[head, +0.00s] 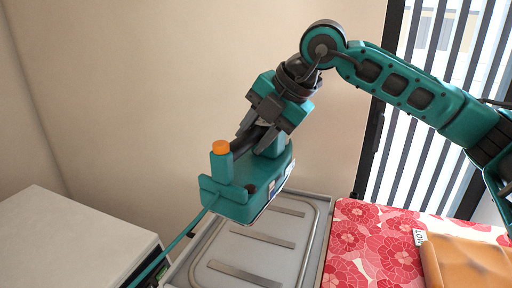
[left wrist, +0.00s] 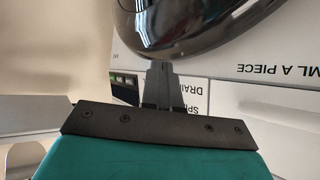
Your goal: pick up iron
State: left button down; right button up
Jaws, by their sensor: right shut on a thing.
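The iron (head: 252,188) is teal with an orange knob (head: 220,147) on top, and shows in the head view. My right gripper (head: 257,134) is shut on the iron's dark handle from above. The iron is tilted and appears held above the metal rest (head: 228,243). Its teal cord (head: 180,238) runs down to the lower left. My left gripper (left wrist: 158,88) shows only in the left wrist view. Its fingers are together with nothing seen between them, in front of a white appliance panel (left wrist: 250,65).
A red floral ironing surface (head: 365,240) lies right of the metal rest, with folded orange cloth (head: 465,262) on it. A white appliance (head: 75,240) stands at lower left. A wall is behind, and a slatted window (head: 440,50) at right.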

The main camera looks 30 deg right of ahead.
jog(key=shift+r, duration=2.3)
